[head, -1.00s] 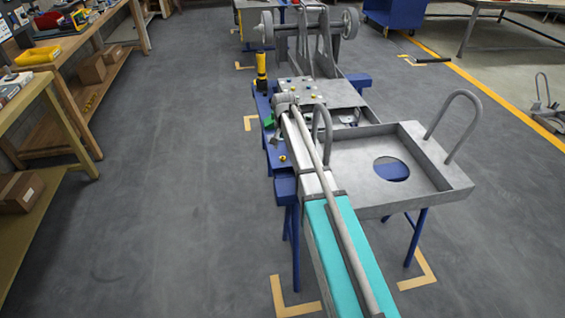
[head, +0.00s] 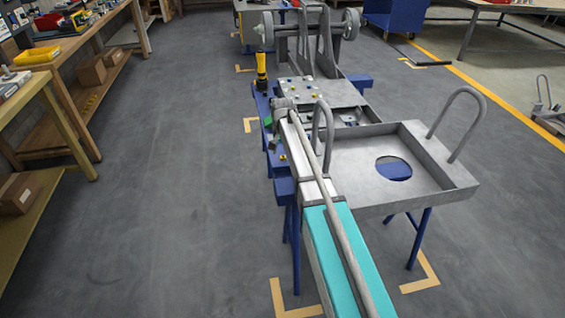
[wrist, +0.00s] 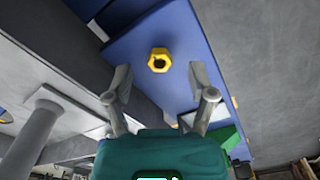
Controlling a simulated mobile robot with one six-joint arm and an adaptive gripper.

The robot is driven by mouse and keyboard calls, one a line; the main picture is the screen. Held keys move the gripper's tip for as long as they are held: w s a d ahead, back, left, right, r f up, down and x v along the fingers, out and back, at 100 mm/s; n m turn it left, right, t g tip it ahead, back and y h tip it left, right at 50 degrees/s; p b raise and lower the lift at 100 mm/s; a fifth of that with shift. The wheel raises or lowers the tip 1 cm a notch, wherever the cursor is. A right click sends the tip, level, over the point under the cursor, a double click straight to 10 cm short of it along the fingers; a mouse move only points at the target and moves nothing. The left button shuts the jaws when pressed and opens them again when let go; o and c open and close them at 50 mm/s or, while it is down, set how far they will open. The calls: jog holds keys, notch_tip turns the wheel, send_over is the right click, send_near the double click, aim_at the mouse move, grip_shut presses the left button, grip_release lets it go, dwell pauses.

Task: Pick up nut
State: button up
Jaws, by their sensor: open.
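A yellow hex nut (wrist: 159,60) with a dark hole lies flat on a blue surface (wrist: 215,92) in the wrist view. My gripper (wrist: 160,78) is open, with one grey finger to the left and one to the right. The nut appears between and just beyond the fingertips, apart from both. In the head view, a small yellow nut (head: 282,157) shows on the blue stand beside my arm. My gripper is mostly hidden there behind the end of my arm.
A grey chassis tray (head: 345,160) with upright hoops stands right of my arm. A yellow-and-black bottle-like object (head: 261,68) stands on the blue stand. Small yellow pieces sit on the chassis plate (head: 330,93). Wooden shelves (head: 75,75) line the left; the floor between is clear.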

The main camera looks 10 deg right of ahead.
jog(key=shift+f+b, duration=0.75)
jog(key=shift+f, duration=0.25)
grip_shut()
